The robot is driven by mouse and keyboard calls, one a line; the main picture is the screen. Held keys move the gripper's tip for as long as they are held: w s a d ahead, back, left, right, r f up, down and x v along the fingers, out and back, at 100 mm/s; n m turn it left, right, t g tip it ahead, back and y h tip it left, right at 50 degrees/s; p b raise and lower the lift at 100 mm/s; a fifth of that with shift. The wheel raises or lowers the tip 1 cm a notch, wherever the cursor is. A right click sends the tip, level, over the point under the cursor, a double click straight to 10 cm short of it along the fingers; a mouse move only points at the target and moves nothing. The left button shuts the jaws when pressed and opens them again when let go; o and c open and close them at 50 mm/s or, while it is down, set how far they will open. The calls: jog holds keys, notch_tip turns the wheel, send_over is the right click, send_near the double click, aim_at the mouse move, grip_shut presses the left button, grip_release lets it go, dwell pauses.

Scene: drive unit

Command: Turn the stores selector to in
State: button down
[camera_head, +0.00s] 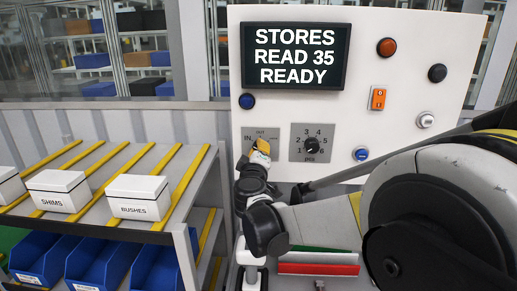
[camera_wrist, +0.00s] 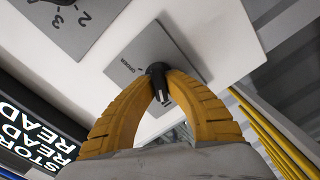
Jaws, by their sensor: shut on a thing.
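The stores selector is a black knob (camera_wrist: 157,82) on a small grey plate (camera_head: 250,133) on the white panel. In the head view the plate reads IN at its left, with small lettering above that is hard to read. My gripper (camera_head: 261,147) covers most of the knob there. In the wrist view the yellow fingers of my gripper (camera_wrist: 160,86) are shut on the knob, one on each side. A pale mark on the knob points to the lower right of that view. I cannot tell which label it points at.
The display (camera_head: 295,57) reads STORES READ 35 READY. A numbered dial (camera_head: 311,146) sits close right of the selector. Several buttons and an orange switch (camera_head: 378,98) are further right. A rack with white boxes (camera_head: 138,197) and blue bins (camera_head: 100,262) stands left.

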dwell(0.4)
jog(key=c, duration=1.4)
grip_release()
jog(key=shift+s, duration=0.1)
jog(key=s, duration=1.1)
jog(key=shift+s+a, duration=0.2)
jog(key=shift+s, duration=0.2)
